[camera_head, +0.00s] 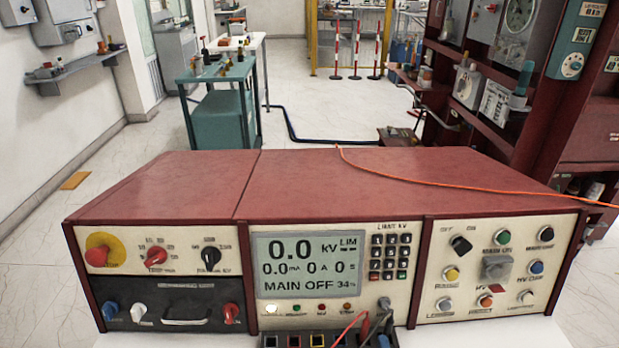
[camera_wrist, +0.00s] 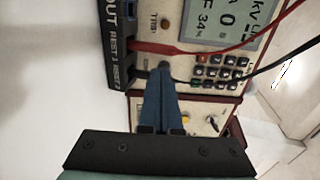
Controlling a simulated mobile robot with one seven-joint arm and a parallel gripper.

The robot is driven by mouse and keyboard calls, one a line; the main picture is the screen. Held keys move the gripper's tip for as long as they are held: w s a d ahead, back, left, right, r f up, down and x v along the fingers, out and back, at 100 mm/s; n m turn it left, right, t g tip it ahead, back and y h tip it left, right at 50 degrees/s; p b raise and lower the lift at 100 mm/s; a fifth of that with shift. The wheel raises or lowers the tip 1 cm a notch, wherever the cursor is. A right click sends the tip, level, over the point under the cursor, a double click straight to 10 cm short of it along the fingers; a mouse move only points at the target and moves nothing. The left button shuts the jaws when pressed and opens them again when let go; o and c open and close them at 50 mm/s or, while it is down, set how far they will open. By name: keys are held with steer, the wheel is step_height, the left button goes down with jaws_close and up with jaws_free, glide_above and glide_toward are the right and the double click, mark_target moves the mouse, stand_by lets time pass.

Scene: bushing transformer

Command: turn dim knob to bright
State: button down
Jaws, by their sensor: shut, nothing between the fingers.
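The control panel (camera_head: 334,219) has a lit display (camera_head: 307,263) reading "MAIN OFF 34%". A small grey knob (camera_head: 384,303) sits below the keypad, at the lower right of the display section; I take it for the dim knob, though its label is not legible. In the wrist view, my gripper (camera_wrist: 162,78) has blue fingers shut together. Their tips are at or just in front of the small grey knob (camera_wrist: 164,68); I cannot tell whether they touch it. The knob's pointer is not readable. My gripper is not clearly visible in the head view.
A terminal box (camera_wrist: 117,45) with red (camera_wrist: 190,49) and black cables stands close beside the fingers. The keypad (camera_wrist: 217,70) is on the other side. Knobs and buttons fill the right section (camera_head: 499,262). An orange cable (camera_head: 430,183) crosses the panel top.

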mark_target(385, 306)
steer(key=shift+b+x, duration=0.8)
steer(key=shift+x, duration=2.65)
steer(key=shift+d+r, duration=0.25)
steer(key=shift+d, duration=0.35)
steer(key=shift+w+r, duration=0.1)
steer(key=shift+r, duration=0.1)
steer(key=shift+w+a+r+p, duration=0.1)
steer(key=shift+r+p, duration=0.2)
steer(key=shift+r, duration=0.15)
